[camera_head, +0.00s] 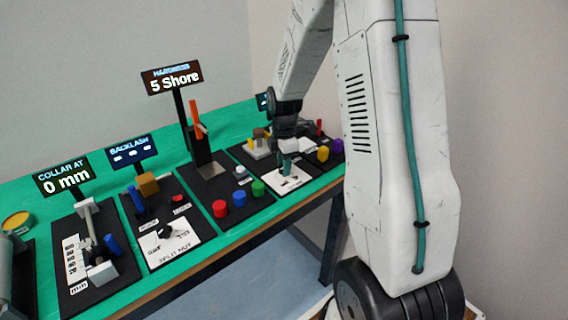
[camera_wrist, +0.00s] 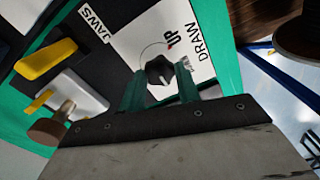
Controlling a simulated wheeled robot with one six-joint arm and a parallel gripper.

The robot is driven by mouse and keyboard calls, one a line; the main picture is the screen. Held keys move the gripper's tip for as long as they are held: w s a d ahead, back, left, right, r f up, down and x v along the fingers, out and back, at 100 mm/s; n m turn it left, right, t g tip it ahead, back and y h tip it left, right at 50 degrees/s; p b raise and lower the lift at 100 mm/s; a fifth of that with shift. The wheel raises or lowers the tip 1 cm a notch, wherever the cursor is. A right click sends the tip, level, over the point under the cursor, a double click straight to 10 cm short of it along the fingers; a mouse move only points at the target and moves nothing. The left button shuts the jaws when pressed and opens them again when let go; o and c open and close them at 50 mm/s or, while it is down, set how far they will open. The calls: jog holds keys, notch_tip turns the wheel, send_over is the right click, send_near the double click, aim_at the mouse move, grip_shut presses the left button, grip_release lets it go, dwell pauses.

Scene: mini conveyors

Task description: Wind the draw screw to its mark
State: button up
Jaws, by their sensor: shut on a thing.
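The draw screw shows in the wrist view as a dark lobed knob (camera_wrist: 159,69) on a white plate (camera_wrist: 205,32) printed "DRAW" and "UP". A thin arc is drawn around the knob, with a small mark near its right side. My gripper (camera_wrist: 160,78) has its teal fingers on either side of the knob and is shut on it. The knob is hidden there by the fingers. I cannot read how far the knob is turned.
A yellow lever (camera_wrist: 45,59) and a brown round knob (camera_wrist: 48,128) sit left of the plate, near the label "JAWS". Yellow (camera_head: 323,153) and purple (camera_head: 337,145) buttons stand right of my gripper. Red (camera_head: 219,208), blue and green buttons stand left. A display (camera_head: 173,78) reads "5 Shore".

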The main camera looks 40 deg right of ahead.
jog(key=n, duration=0.6)
jog(key=shift+w+n, duration=0.1)
jog(key=shift+n, duration=0.2)
jog(key=n, duration=0.5)
jog(key=shift+n, duration=0.3)
jog(key=o, duration=1)
jog(key=shift+c, duration=0.2)
notch_tip(320, 180, up, 8)
jog(key=shift+f, duration=0.1)
